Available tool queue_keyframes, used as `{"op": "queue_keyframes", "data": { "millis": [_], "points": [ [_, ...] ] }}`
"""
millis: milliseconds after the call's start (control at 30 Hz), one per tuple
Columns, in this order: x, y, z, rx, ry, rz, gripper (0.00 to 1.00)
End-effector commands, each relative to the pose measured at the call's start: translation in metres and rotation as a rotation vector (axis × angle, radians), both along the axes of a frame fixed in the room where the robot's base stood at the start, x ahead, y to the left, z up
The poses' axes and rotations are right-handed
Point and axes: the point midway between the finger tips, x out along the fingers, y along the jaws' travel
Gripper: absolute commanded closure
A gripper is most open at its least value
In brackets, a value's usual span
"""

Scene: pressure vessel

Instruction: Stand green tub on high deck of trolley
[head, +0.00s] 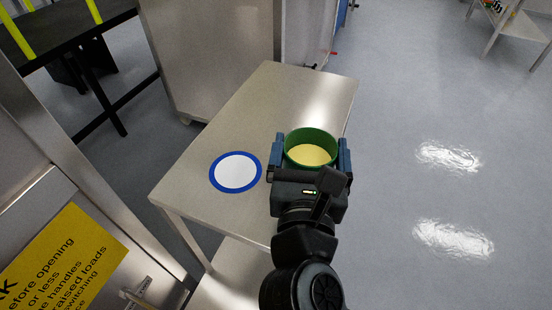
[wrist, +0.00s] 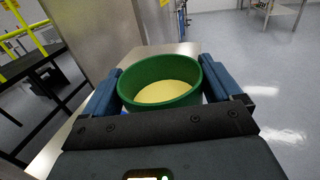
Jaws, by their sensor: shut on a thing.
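The green tub (head: 311,140) is a round open cup with pale yellow contents. My gripper (head: 312,155) is shut on it, with one blue finger on each side. The tub is upright and over the right part of the trolley's high deck (head: 240,120), a steel top. I cannot tell whether its base touches the deck. In the wrist view the tub (wrist: 160,85) sits between the fingers of my gripper (wrist: 175,92), and its underside is hidden.
A white disc with a blue rim (head: 236,172) lies on the deck, left of the tub. The trolley's lower deck (head: 235,285) shows below. A steel cabinet (head: 205,50) stands behind. A yellow sign (head: 65,265) is at lower left. Open floor (head: 450,110) lies to the right.

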Motion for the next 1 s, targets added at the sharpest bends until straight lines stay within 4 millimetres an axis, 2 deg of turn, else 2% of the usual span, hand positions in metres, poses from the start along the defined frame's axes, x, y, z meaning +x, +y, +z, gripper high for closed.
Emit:
{"op": "queue_keyframes", "data": {
  "millis": [200,400,567,800,1000],
  "points": [
    [0.023,0.035,-0.024,0.0,-0.004,0.001,0.74],
    [0.035,0.052,-0.035,0.001,-0.004,0.0,0.74],
    [0.037,0.054,-0.044,0.0,-0.003,-0.001,0.74],
    [0.036,0.054,-0.073,-0.001,-0.002,-0.001,0.74],
    [0.036,0.054,-0.077,0.001,-0.003,-0.001,0.74]
  ]
}}
